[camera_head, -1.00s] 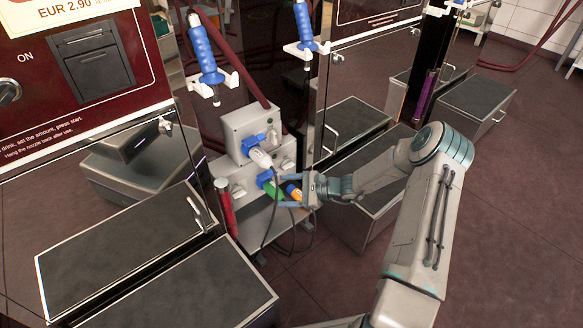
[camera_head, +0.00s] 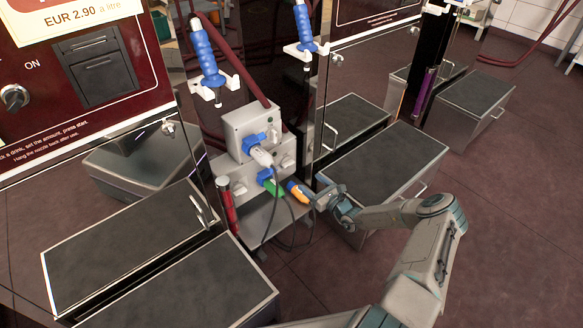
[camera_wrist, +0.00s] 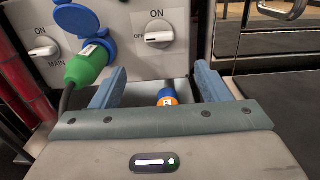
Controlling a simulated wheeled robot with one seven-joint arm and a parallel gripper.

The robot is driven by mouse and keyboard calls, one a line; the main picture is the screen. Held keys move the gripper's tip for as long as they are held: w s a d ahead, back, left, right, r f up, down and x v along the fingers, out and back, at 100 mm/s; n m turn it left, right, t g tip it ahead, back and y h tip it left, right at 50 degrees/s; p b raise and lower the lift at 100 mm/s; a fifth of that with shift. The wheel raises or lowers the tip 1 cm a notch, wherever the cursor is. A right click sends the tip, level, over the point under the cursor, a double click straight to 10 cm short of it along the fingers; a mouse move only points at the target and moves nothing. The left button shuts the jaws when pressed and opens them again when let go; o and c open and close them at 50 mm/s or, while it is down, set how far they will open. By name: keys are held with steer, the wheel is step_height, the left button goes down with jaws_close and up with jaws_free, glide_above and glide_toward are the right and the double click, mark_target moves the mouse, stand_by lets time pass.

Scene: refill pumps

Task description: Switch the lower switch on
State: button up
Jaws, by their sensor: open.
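The lower grey socket box (camera_head: 262,177) carries two rotary switches. In the wrist view, the right switch (camera_wrist: 158,36) has ON above and OFF at its left; its handle lies about level, towards OFF. The left switch (camera_wrist: 43,48) is marked ON and MAIN. A green plug (camera_wrist: 88,65) sits in the blue-lidded socket (camera_wrist: 76,19) between them; it also shows in the head view (camera_head: 273,188). My gripper (camera_head: 324,194) is open and empty, in front of the box at the right. In the wrist view, its fingers (camera_wrist: 159,72) stand apart below the right switch.
An orange connector (camera_head: 298,191) is just left of my gripper and appears between the fingers below the box. The upper box (camera_head: 250,122) holds a white plug (camera_head: 262,157). Dark cables hang below. A red cylinder (camera_head: 227,205) stands left; a dark-topped step (camera_head: 385,165) stands right.

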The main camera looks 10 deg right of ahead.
mark_target(288, 163)
steer(key=b+x, duration=0.4)
steer(key=x, duration=0.8)
steer(key=shift+w+b, duration=0.2)
steer(key=shift+b, duration=0.2)
steer(key=shift+a, duration=0.1)
steer(key=c, duration=1)
